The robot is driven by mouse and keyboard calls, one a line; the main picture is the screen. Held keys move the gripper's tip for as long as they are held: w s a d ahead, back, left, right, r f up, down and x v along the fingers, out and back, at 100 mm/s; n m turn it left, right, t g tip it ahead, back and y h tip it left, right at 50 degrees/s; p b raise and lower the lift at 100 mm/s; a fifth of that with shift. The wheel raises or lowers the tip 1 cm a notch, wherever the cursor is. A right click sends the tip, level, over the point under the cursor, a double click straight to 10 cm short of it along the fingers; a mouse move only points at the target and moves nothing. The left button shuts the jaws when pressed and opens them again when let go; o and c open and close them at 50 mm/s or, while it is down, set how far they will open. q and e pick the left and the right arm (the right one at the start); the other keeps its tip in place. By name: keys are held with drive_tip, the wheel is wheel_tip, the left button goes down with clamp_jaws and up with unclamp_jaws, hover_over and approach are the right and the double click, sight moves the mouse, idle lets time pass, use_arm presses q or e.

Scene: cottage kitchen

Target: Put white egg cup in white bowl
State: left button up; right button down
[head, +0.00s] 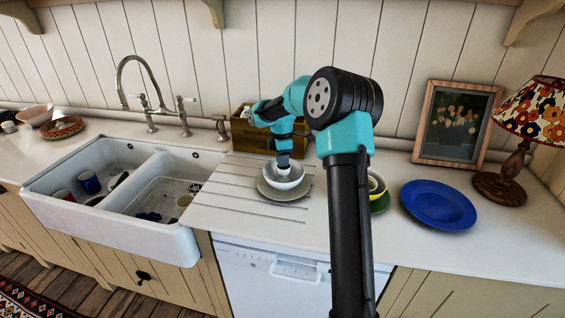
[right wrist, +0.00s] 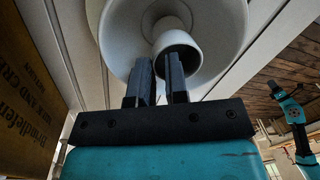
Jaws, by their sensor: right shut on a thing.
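My right gripper (head: 283,158) points down over the white bowl (head: 287,182), which sits on a grey-green plate (head: 267,195) on the grooved drainboard. In the right wrist view the right gripper (right wrist: 160,82) is shut on the white egg cup (right wrist: 178,41), whose round rim shows at the fingertips. The bowl (right wrist: 225,45) spreads behind the egg cup there. The egg cup appears over the inside of the bowl; I cannot tell whether it touches the bottom. My left arm shows small at the right edge of the right wrist view; its jaws are too small to read.
A wooden crate (head: 241,130) stands behind the bowl against the wall. The double sink (head: 160,233) with cups in it is to the left. Right of my arm are a yellow bowl (head: 377,184), a blue plate (head: 438,205), a picture frame (head: 455,158) and a lamp (head: 507,168).

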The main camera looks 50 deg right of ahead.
drive_tip(key=shift+f, duration=0.4)
drive_tip(key=shift+f, duration=0.4)
drive_tip(key=c, duration=1.1)
unclamp_jaws()
drive_tip(key=shift+r, duration=0.2)
drive_tip(key=r, duration=0.8)
drive_tip(key=w+r, duration=0.1)
drive_tip(key=r, duration=0.3)
drive_tip(key=shift+d+r, duration=0.2)
drive_tip(key=shift+d, duration=0.15)
